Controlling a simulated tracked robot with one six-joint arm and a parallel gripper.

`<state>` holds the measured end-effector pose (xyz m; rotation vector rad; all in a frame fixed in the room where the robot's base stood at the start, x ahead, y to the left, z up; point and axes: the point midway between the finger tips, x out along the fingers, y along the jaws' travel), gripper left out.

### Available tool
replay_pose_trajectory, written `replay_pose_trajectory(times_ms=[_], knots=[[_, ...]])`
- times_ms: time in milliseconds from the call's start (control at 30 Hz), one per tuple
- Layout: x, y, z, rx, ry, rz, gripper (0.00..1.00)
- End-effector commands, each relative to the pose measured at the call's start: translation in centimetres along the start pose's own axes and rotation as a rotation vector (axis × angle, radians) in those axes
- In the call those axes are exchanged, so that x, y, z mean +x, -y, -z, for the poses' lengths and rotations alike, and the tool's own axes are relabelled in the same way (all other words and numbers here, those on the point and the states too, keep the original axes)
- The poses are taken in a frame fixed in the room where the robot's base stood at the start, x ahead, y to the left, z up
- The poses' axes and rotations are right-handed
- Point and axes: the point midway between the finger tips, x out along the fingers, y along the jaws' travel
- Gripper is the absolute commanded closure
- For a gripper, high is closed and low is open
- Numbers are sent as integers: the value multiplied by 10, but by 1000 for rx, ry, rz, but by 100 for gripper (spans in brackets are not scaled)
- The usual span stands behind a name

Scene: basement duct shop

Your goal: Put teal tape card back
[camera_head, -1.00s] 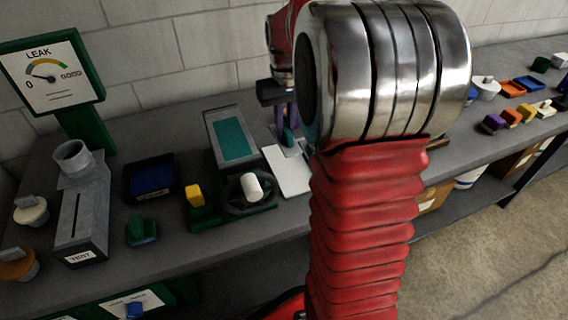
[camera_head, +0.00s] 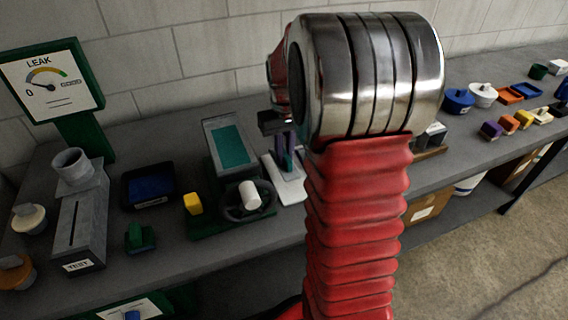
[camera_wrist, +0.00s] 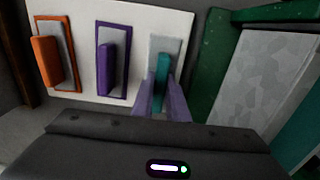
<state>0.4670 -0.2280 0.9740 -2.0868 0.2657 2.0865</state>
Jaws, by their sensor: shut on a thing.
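The teal tape card is a grey plate (camera_wrist: 166,47) with a raised teal grip (camera_wrist: 162,69) in the wrist view. My gripper (camera_wrist: 161,98), with purple fingers, is shut on the teal grip. The card is over the right end of a white board (camera_wrist: 79,13), beside a purple-edged card (camera_wrist: 109,58) and an orange-edged card (camera_wrist: 53,55). I cannot tell whether its plate touches the board. In the head view my gripper (camera_head: 285,152) is low over the white board (camera_head: 293,190); my arm hides part of this area.
Left of the board is a green-based fixture with a teal panel (camera_head: 231,145), a handwheel (camera_head: 234,212) and a yellow block (camera_head: 193,203). A blue tray (camera_head: 151,185), grey tester (camera_head: 80,220) and leak gauge (camera_head: 50,80) stand further left. Several coloured blocks lie at far right.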

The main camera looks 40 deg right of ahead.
Motion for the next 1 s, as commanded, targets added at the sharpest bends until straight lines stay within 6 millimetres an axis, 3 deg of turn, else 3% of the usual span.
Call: replay_pose_trajectory(times_ms=[167,500,867,900,1000], knots=[[1,0,0,1,0,0,100],[36,0,-1,1,2,1,100],[39,-1,0,2,1,0,100],[39,-1,0,2,0,0,86],[39,-1,0,2,0,0,79]])
